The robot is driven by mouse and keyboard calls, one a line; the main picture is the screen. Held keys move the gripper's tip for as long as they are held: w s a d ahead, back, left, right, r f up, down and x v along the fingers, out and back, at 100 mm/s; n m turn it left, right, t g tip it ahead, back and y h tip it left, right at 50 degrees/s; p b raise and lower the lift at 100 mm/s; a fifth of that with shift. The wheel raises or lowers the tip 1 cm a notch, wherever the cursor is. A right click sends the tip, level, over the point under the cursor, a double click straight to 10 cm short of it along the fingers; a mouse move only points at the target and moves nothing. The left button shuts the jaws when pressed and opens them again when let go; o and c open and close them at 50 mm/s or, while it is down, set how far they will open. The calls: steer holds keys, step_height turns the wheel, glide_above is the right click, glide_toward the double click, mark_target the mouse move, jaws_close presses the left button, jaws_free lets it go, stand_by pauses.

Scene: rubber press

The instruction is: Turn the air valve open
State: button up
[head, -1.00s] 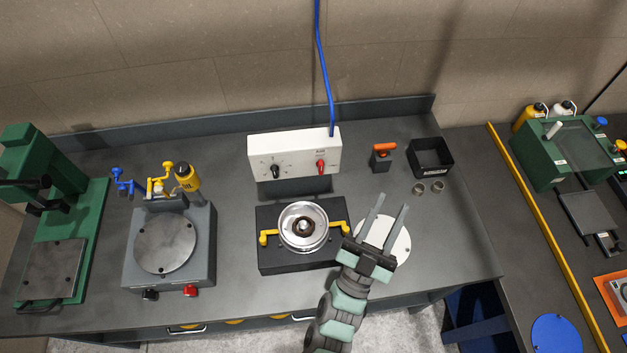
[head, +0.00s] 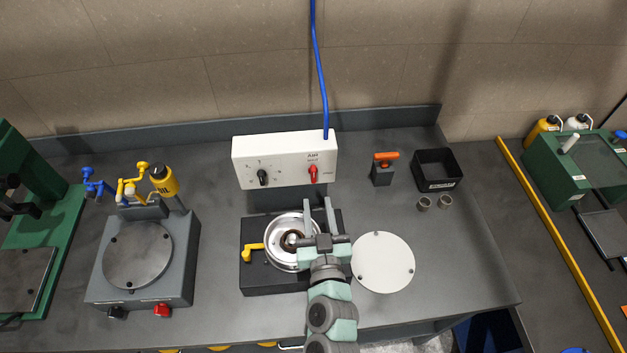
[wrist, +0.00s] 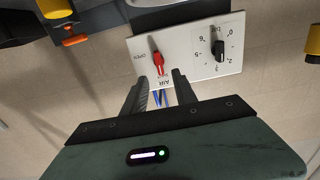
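The air valve is a red lever (head: 313,173) on the right part of a white control box (head: 240,160), under the label AIR. A blue hose (head: 321,80) enters the top of the box. In the wrist view the red lever (wrist: 157,60) shows upside down, just beyond and between my fingertips, with an OPEN label beside it. My gripper (head: 318,205) is open and empty, in front of the box and below the lever in the head view. In the wrist view both gripper fingers (wrist: 156,85) are apart, and no contact with the lever is visible.
A black knob (head: 262,177) with a scale sits left on the box. Below is a black fixture (head: 262,280) with a metal bowl (head: 285,245) and yellow handle. To the right are an orange-handled block (head: 382,172), a black bin (head: 437,158), two small rings and a white disc (head: 383,262).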

mark_target(314, 176)
steer(key=w, duration=0.5)
steer(key=w+p, duration=0.1)
steer(key=w, duration=0.2)
steer(key=shift+a+r, duration=0.15)
steer(key=shift+a, duration=0.2)
steer(key=shift+c, duration=0.4)
steer(key=shift+s, duration=0.1)
jaws_close()
